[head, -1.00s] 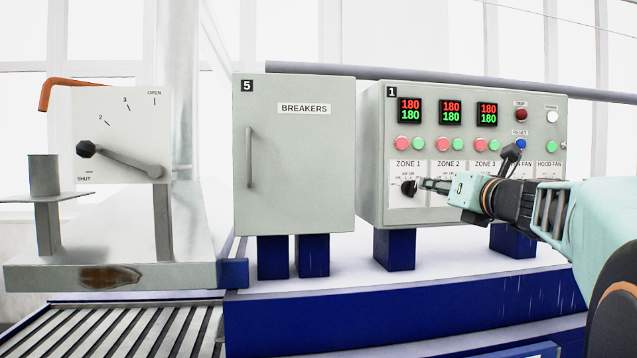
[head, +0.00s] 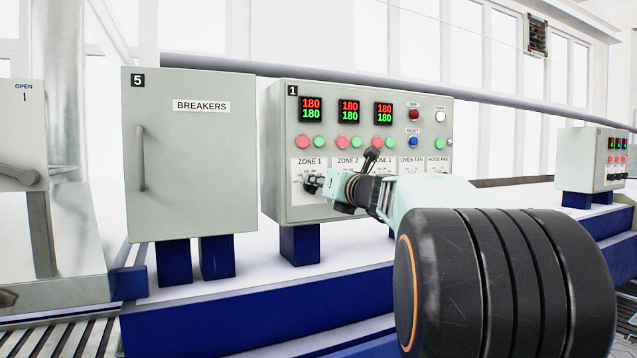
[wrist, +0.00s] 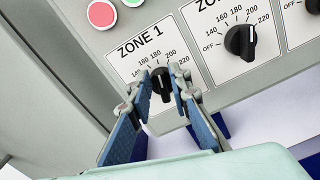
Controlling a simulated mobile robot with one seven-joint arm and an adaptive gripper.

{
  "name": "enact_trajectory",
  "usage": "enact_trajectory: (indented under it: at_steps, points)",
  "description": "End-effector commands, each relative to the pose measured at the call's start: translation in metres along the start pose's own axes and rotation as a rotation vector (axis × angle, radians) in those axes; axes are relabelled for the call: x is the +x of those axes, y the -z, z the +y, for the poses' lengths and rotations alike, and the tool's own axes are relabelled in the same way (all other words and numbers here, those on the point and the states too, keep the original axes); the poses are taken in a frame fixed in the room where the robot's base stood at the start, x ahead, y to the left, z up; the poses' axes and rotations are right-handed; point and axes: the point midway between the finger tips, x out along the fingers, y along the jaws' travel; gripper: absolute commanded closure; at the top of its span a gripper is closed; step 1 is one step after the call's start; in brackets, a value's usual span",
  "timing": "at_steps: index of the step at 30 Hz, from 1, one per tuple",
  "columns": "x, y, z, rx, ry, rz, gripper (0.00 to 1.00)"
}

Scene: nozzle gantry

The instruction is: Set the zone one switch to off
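The zone 1 switch (wrist: 160,83) is a black rotary knob under the "ZONE 1" label, with marks from 140 to 220 around it. In the wrist view its OFF mark is hidden behind a finger, and I cannot read its setting surely. My gripper (wrist: 161,80) has its two blue-padded fingers on either side of this knob, with a small gap showing at the sides. The fingers look open, not clamped. In the head view the knob (head: 311,184) shows just left of my gripper's tip (head: 322,186) on control panel 1 (head: 277,150).
The zone 2 knob (wrist: 240,41) sits close to the right. Red and green buttons (wrist: 102,14) are above. The breakers cabinet (head: 190,150) stands left of the panel. A similar panel (head: 592,160) stands far right. A blue-edged bench (head: 250,310) lies below.

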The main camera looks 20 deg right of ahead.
Motion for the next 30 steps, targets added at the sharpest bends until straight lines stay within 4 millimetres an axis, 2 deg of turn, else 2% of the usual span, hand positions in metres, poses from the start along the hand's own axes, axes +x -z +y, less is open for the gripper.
enact_trajectory:
  at_steps: [1,4,17,23,30]
  points:
    - [-0.0002,0.0000,-0.0001,0.000,0.000,0.000,0.90]
    - [-0.0002,0.0000,-0.0001,0.000,0.000,0.000,1.00]
    - [-0.0003,0.0015,-0.0001,-0.036,0.000,0.001,1.00]
    - [-0.0004,0.0029,0.0007,-0.142,0.001,0.000,1.00]
    - [-0.0003,0.0052,0.0035,-0.347,0.001,-0.001,1.00]
